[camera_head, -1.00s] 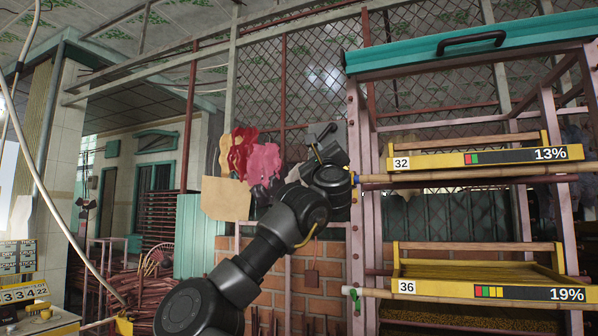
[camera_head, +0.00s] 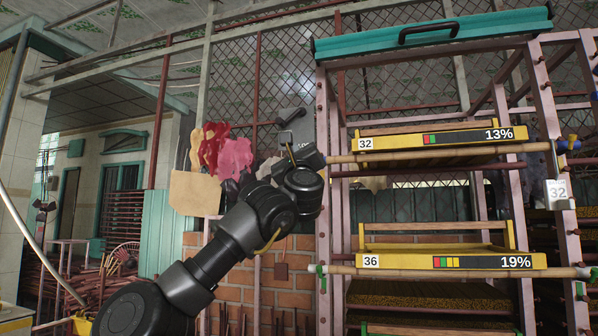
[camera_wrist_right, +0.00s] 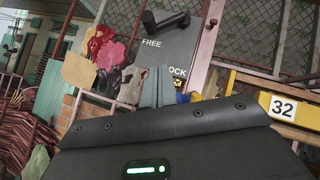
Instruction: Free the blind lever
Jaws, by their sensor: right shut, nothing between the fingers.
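The blind lever (camera_wrist_right: 168,21) is a dark handle on a grey plate (camera_wrist_right: 190,48) marked FREE and LOCK. The handle is at the plate's top, above the word FREE. In the head view the lever (camera_head: 291,116) slants up to the right on the mesh wall, left of the rack. My right gripper (camera_head: 289,146) is just below it. In the right wrist view its fingers (camera_wrist_right: 156,88) are together and empty, in front of the plate's lower part, apart from the handle. They partly hide the LOCK lettering. My left gripper is out of view.
A pink-framed rack (camera_head: 324,200) with yellow trays marked 32 (camera_head: 440,139) and 36 (camera_head: 440,262) stands right of my gripper. A teal blind roll (camera_head: 430,35) tops it. Red and pink cloths (camera_head: 228,155) and a tan sheet (camera_head: 195,193) hang to the left.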

